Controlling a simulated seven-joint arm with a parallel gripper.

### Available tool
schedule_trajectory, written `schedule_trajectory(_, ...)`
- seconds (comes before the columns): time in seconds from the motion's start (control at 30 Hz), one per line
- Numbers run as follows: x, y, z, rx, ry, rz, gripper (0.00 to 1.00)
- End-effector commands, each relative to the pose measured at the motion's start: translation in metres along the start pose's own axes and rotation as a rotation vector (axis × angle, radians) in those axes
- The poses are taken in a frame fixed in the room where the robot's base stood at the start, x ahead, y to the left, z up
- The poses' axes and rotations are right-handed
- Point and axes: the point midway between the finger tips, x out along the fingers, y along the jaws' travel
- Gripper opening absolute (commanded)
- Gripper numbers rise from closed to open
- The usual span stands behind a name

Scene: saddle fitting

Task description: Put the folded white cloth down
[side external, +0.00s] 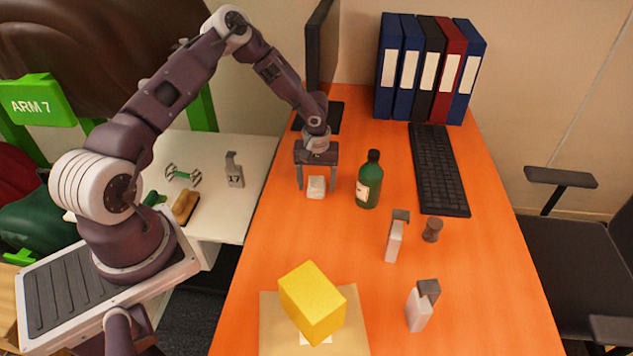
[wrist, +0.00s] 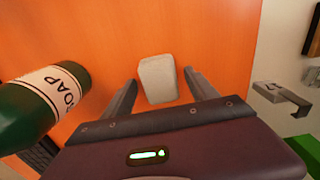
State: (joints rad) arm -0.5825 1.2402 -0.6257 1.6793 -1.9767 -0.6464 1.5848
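The folded white cloth (side external: 316,187) is a small pale block on the orange table, left of the green bottle. It also shows in the wrist view (wrist: 157,79), near the middle. My gripper (side external: 316,190) points down over it with its two fingers apart. In the wrist view my gripper (wrist: 160,77) has one finger on each side of the cloth, with orange table showing in both gaps. The fingers do not touch the cloth there. The cloth appears to rest on the table; its underside is hidden.
The green soap bottle (side external: 369,180) stands close to the right of my gripper, also in the wrist view (wrist: 40,108).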

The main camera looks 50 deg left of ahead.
Motion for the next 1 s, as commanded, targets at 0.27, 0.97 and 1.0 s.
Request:
schedule_trajectory(0.27, -0.002, 0.0, 0.0, 0.0, 0.0, 0.0, 0.67)
schedule_trajectory(0.97, -0.124, 0.0, 0.0, 0.001, 0.0, 0.0, 0.67)
schedule_trajectory(1.0, -0.128, 0.002, -0.003, 0.005, 0.019, 0.003, 0.67)
